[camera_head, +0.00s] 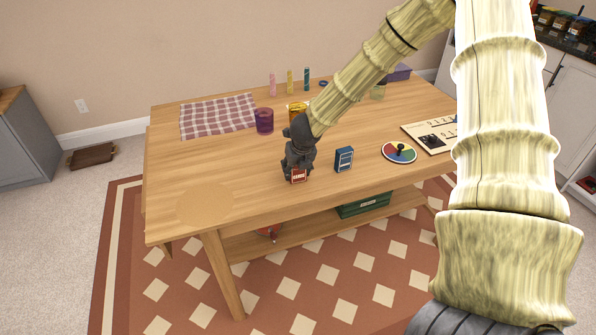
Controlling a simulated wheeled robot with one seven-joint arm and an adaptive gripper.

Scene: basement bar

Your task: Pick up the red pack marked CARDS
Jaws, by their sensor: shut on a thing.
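The red pack (299,176) is small and box-shaped, with a pale label too small to read here. It is at the near middle of the wooden table (190,205). My gripper (298,166) comes down from above and is shut on the red pack. Its dark body hides the upper part of the pack. I cannot tell whether the pack touches the tabletop or is slightly above it.
A blue pack (344,159) stands just right of my gripper. A coloured spinner disc (399,153) and a board (432,137) lie farther right. A purple cup (264,121) and checked cloth (218,115) are behind left. The table's front left is clear.

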